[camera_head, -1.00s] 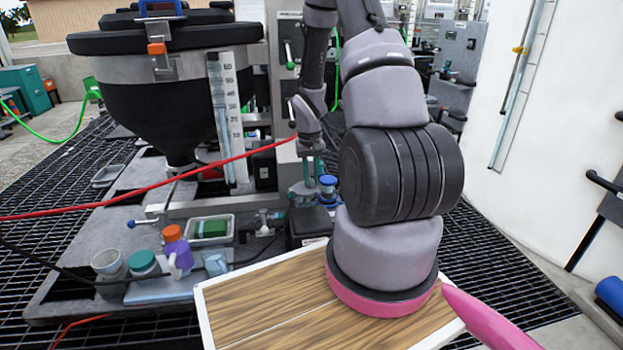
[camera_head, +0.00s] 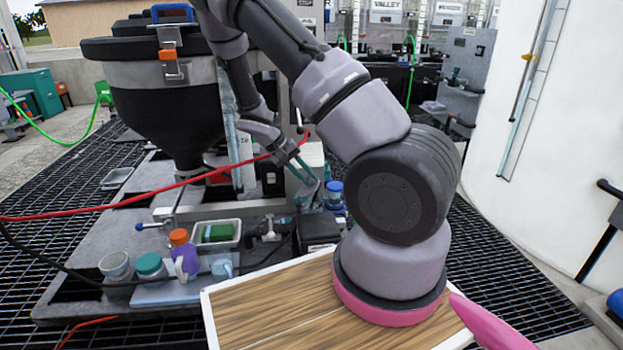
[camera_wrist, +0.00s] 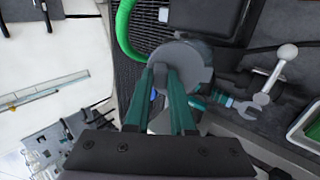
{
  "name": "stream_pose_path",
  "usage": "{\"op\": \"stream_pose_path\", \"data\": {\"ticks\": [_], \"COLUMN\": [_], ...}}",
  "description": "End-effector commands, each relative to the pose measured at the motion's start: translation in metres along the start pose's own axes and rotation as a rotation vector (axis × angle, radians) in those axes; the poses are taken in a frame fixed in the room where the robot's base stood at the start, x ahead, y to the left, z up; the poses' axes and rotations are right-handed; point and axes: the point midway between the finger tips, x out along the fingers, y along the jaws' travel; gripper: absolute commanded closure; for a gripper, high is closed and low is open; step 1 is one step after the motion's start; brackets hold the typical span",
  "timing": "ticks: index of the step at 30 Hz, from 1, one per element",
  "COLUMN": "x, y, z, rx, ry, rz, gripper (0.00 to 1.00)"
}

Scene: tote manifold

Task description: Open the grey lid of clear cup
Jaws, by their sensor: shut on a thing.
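My gripper (camera_head: 308,178) reaches down at the work deck, left of a blue-capped jar (camera_head: 334,192). Its teal fingers also show in the wrist view (camera_wrist: 165,78), close together at their tips. A grey rounded piece (camera_wrist: 188,60), which looks like the grey lid, is at the fingertips, and they appear shut on it. The fingers hide part of it. A paler surface shows between and below the fingers, perhaps the clear cup; I cannot make out its outline or how far the lid is raised.
A red hose (camera_head: 130,201) crosses left of my gripper. A purple bottle (camera_head: 184,258), a green-lidded jar (camera_head: 150,266) and a grey cup (camera_head: 115,266) stand at the deck's front left. A tray (camera_head: 216,233) and black box (camera_head: 316,233) are nearby. A dark hopper (camera_head: 165,115) stands behind.

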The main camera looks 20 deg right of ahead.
Motion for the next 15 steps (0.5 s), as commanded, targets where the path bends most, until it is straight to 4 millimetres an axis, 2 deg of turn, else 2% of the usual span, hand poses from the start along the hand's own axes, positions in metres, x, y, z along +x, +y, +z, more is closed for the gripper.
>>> {"op": "stream_pose_path", "data": {"ticks": [15], "x": [-0.025], "y": [-0.029], "z": [0.000], "rx": [-0.002], "ry": [0.003], "rz": [0.488], "gripper": [1.00]}}
